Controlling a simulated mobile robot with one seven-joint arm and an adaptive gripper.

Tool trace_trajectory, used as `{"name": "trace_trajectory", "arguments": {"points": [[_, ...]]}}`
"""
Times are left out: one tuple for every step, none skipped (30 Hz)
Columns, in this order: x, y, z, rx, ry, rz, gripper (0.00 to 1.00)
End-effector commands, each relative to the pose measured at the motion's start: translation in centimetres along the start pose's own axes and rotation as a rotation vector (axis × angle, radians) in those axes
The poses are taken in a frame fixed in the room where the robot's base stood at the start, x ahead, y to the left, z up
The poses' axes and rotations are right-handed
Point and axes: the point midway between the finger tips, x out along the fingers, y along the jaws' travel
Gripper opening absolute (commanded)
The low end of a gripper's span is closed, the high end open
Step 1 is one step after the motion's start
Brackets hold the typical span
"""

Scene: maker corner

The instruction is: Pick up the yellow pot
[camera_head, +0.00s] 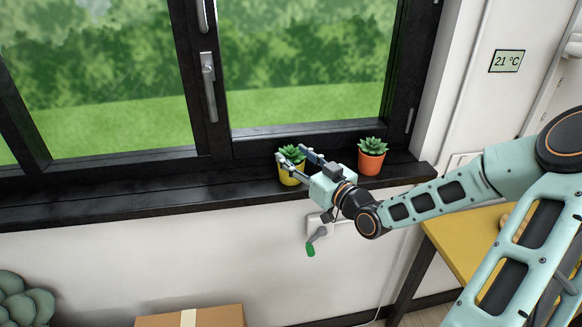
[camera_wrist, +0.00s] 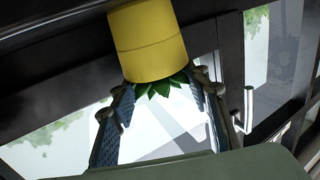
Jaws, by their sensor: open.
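The yellow pot (camera_head: 291,178) with a green succulent (camera_head: 290,155) stands on the black windowsill. My gripper (camera_head: 295,157) is at the pot, with its fingers on either side of the plant near the pot's rim. In the wrist view the yellow pot (camera_wrist: 148,42) appears upside down at the top, with green leaves (camera_wrist: 158,88) below it. The open fingers (camera_wrist: 160,95) stand left and right of the leaves. I cannot tell whether either finger touches the pot.
An orange pot (camera_head: 372,162) with a succulent stands on the windowsill (camera_head: 130,205), right of the yellow pot. The window frame (camera_head: 222,100) and its handle (camera_head: 209,85) rise behind. A yellow table (camera_head: 462,240) is at the right. The sill left of the yellow pot is clear.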

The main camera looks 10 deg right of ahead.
Motion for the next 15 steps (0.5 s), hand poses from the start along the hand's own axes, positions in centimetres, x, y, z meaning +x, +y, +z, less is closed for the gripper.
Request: {"name": "trace_trajectory", "arguments": {"points": [[0.7,-0.1,-0.1,0.002,0.001,-0.002,0.43],[1.1,0.0,-0.1,0.002,0.0,-0.001,0.43],[1.4,0.0,0.0,0.001,-0.001,0.0,0.43],[1.6,0.0,0.0,0.0,-0.001,-0.001,0.43],[1.8,0.0,0.0,0.0,-0.001,-0.001,0.43],[1.9,0.0,0.0,0.0,-0.001,-0.001,0.43],[1.9,0.0,0.0,-0.001,-0.001,0.0,0.43],[1.9,0.0,0.0,-0.001,-0.001,0.0,0.43],[1.9,0.0,0.1,-0.001,-0.001,0.0,0.43],[1.9,0.0,0.1,-0.001,-0.001,0.001,0.43],[1.9,0.0,0.1,-0.001,-0.001,0.001,0.43],[1.9,0.0,0.1,-0.001,-0.001,0.001,0.43],[1.9,0.0,0.1,-0.001,-0.002,0.001,0.4],[1.9,0.0,0.1,-0.001,-0.002,0.001,0.36],[1.9,0.0,0.1,-0.001,-0.002,0.001,0.32]]}}
